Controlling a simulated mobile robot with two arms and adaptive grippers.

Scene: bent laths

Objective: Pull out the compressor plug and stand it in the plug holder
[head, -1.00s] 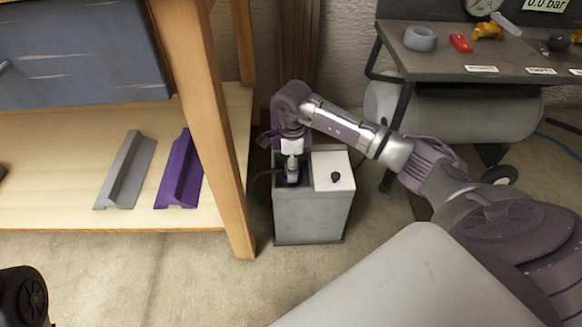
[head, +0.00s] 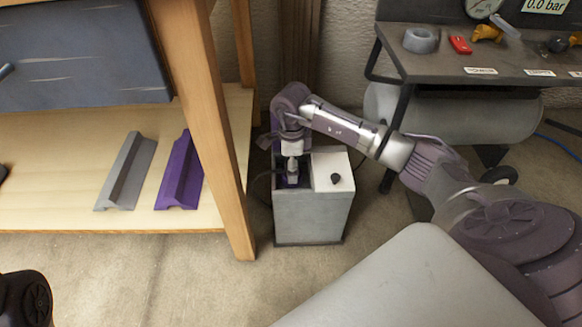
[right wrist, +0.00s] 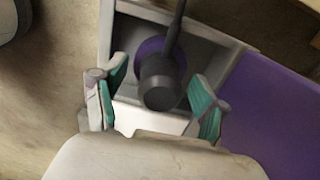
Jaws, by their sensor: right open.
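The plug (right wrist: 160,82) is a dark grey cylinder with a dark cable running from it toward the top of the right wrist view. It stands in the open recess of a grey box (right wrist: 122,35), with a purple ring (right wrist: 150,48) around or under it. The grey box (head: 308,217) is on the floor beside the bench leg. My right gripper (right wrist: 157,88) is open, its teal-padded fingers on either side of the plug with gaps showing. In the head view my right gripper (head: 293,178) points down into the recess and hides the plug.
The box has a white top with a black knob (head: 336,178). A wooden bench leg (head: 205,130) stands close on its left. Grey and purple angled blocks (head: 180,175) lie on the low shelf. A metal bench (head: 440,65) with a tank (head: 470,112) is at right.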

